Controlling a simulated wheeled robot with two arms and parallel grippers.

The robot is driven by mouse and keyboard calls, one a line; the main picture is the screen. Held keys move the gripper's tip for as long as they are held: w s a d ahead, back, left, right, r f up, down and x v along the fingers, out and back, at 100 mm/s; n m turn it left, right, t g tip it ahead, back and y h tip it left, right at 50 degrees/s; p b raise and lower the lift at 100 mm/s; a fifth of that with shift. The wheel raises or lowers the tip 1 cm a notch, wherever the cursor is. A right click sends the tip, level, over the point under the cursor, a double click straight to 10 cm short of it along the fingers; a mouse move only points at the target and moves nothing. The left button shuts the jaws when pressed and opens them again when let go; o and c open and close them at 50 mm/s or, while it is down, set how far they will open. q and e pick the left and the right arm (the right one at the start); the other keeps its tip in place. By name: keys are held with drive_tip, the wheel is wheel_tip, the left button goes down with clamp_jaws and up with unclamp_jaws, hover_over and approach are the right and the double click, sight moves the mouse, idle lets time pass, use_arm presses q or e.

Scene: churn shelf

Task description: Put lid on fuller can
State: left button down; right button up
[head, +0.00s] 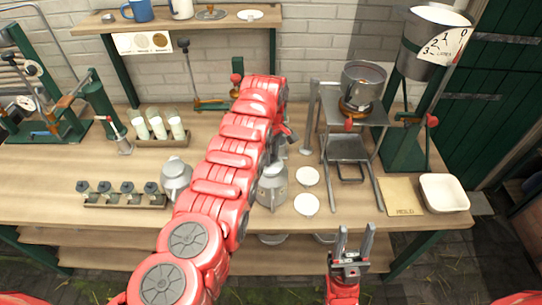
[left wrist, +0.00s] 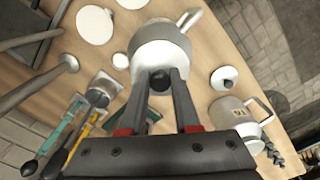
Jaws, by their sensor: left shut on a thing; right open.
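My left gripper (left wrist: 161,82) is shut on the dark round knob of a lid, directly over a grey can (left wrist: 160,45) with a handle. Another pale lid (left wrist: 224,77) with a dark knob lies between the cans. My right gripper (head: 356,232) is open and empty near the front edge.
Two white discs (head: 307,176) (head: 306,205) lie right of the near can. A metal stand with a pot (head: 363,85), a card (head: 402,196) and a white dish (head: 444,193) are further right. A rack of small bottles (head: 125,199) stands left.

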use_arm(q)
drive_tip(key=shift+c, duration=0.4)
unclamp_jaws()
drive_tip(key=shift+r, duration=0.1)
drive_tip(key=shift+w+r+p, duration=0.1)
drive_tip(key=shift+r+p, duration=0.55)
drive_tip(key=shift+r, duration=2.75)
clamp_jaws()
